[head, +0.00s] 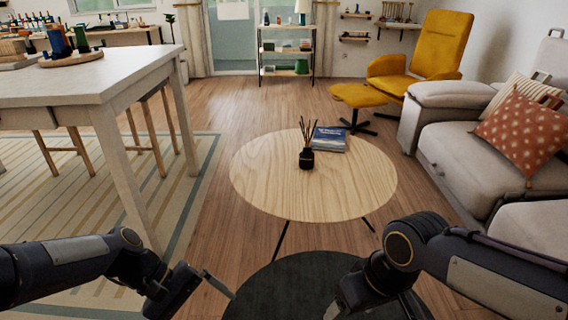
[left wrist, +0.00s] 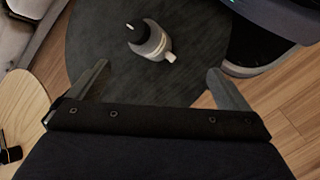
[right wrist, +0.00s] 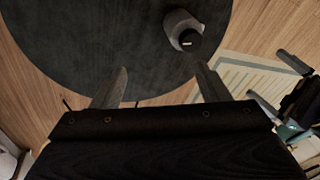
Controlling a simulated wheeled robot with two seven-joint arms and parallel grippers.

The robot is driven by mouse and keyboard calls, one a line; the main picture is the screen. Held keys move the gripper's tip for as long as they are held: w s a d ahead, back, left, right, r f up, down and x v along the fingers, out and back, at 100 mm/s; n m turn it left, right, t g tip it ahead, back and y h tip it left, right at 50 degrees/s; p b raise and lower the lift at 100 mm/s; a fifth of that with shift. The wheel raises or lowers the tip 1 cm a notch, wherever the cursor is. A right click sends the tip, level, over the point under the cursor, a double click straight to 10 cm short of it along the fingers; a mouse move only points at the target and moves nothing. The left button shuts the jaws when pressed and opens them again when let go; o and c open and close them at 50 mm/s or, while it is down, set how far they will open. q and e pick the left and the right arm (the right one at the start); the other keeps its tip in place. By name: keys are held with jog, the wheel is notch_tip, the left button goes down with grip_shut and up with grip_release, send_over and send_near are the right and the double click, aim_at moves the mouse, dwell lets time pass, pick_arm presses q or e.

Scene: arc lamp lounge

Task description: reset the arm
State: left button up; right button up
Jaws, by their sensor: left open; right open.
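In the head view my left gripper (head: 214,286) is at the lower left, above the floor just left of a dark round surface (head: 285,285). My right arm comes in from the right, and its gripper reaches the bottom edge, partly cut off. In the left wrist view the two fingers of my left gripper (left wrist: 158,67) are spread apart with nothing between them. In the right wrist view my right gripper (right wrist: 162,68) also has its fingers apart and empty.
A pale bottle with a dark cap (left wrist: 150,42) is over the dark round surface, beyond my fingers. A round wooden table (head: 265,190) holds a reed diffuser (head: 306,157) and a book (head: 328,139). A white table (head: 80,80) stands left, a sofa (head: 450,155) right.

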pick_arm(q)
jog(key=s+a+r+m+t+y, duration=0.2)
jog(key=s+a+r+m+t, duration=0.15)
jog(key=s, duration=0.25)
jog(key=s+a+r+m+t+y, duration=0.2)
jog(key=s+r+m+t+y, duration=0.1)
jog(key=s+t, duration=0.15)
pick_arm(e)
jog(key=s+d+m+t+y, duration=0.1)
jog(key=s+d+m+t, duration=0.45)
jog(key=s+d, duration=0.35)
pick_arm(q)
notch_tip(320, 180, up, 29)
jog(key=p, duration=3)
jog(key=shift+s+d+r+g, duration=0.15)
jog(key=shift+s+d+g, duration=0.1)
jog(key=shift+g, duration=0.15)
pick_arm(e)
notch_tip(320, 180, up, 30)
jog(key=g, duration=0.1)
jog(key=shift+a+f, duration=0.25)
jog(key=shift+a, duration=0.05)
pick_arm(q)
jog(key=shift+c, duration=0.5)
pick_arm(e)
jog(key=shift+c, duration=0.4)
